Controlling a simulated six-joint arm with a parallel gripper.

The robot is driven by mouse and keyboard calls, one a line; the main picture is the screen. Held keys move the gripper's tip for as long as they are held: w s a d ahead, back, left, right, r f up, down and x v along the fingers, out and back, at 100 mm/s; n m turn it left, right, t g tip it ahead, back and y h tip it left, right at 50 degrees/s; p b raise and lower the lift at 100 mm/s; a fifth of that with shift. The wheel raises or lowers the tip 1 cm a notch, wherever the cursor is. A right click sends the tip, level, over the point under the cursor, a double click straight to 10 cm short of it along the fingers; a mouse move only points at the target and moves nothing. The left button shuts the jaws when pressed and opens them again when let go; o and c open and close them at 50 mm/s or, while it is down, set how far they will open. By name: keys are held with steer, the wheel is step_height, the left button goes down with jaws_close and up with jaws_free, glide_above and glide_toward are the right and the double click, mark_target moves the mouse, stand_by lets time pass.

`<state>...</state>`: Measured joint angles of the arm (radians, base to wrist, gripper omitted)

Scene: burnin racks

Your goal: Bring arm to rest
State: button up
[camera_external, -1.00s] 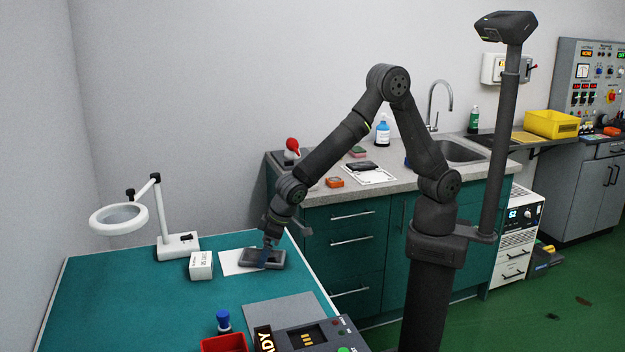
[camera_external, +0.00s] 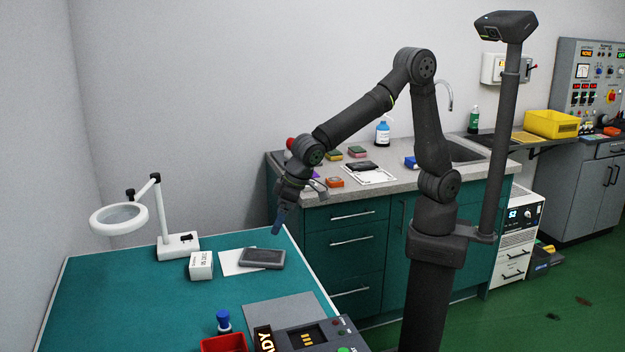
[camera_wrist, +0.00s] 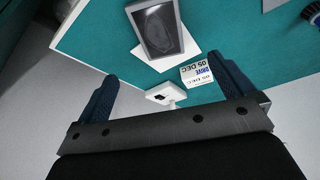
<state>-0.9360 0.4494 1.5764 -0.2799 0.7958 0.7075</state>
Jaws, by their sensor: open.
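My gripper (camera_external: 279,222) is open and empty, raised above the back right edge of the teal table (camera_external: 110,300). In the wrist view, the two dark blue fingers of my gripper (camera_wrist: 165,88) stand wide apart with nothing between them. A dark grey device with a screen (camera_external: 262,258) lies on a white sheet (camera_external: 232,262), below and left of my gripper. The device also shows in the wrist view (camera_wrist: 160,30), beyond the fingers. A small white labelled box (camera_external: 201,266) stands beside the sheet.
A magnifier lamp (camera_external: 178,244) stands at the table's back left. A red bin (camera_external: 224,344), a blue-handled stamp (camera_external: 223,321) and a console (camera_external: 305,338) are at the front. The grey counter (camera_external: 400,185) behind holds a clipboard (camera_external: 368,174) and several small items.

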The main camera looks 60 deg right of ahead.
mark_target(263, 255)
steer(key=x, duration=1.2)
steer(key=shift+w+f, duration=0.1)
steer(key=shift+f, duration=0.35)
steer(key=shift+r, duration=0.4)
